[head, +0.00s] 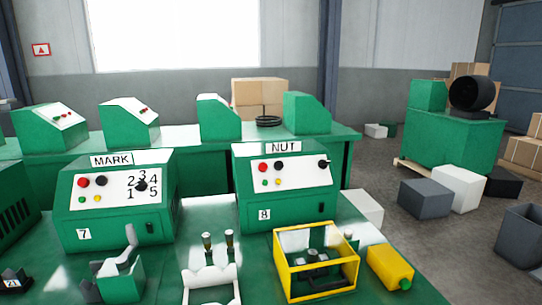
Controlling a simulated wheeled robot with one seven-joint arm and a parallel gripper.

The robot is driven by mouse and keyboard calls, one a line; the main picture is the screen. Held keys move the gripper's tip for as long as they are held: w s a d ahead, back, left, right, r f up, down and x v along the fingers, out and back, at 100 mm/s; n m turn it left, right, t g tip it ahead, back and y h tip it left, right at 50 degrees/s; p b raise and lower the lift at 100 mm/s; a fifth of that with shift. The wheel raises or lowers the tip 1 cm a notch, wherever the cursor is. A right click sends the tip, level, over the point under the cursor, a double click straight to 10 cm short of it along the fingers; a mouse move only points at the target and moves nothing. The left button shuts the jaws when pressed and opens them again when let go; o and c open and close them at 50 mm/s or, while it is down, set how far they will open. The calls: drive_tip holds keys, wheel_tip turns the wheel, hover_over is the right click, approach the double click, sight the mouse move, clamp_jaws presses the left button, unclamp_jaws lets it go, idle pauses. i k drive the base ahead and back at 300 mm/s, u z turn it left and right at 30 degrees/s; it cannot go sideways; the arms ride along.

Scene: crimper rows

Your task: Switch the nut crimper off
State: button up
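The nut crimper's control box (290,213) is a green box with a sloped white panel. It stands right of centre on the green bench, with a "NUT" sign (283,147) on top and an "8" label on its front. Its panel has a red button (263,167), a black button (279,164), small green and yellow buttons below, and a black knob (323,164) at the right. A small black switch (321,208) is low on the front at the right. Its setting is too small to tell. My gripper is not in view.
The similar "MARK" box (110,220), labelled 7, stands to the left. In front are a yellow-framed fixture (316,292), a yellow block (389,267), a white fixture (211,285) with two levers, and a green lever device (121,285). Boxes lie on the floor at right.

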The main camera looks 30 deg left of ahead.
sight(323, 164)
drive_tip(key=u, duration=0.45)
drive_tip(key=i, duration=0.85)
drive_tip(key=u, duration=0.5)
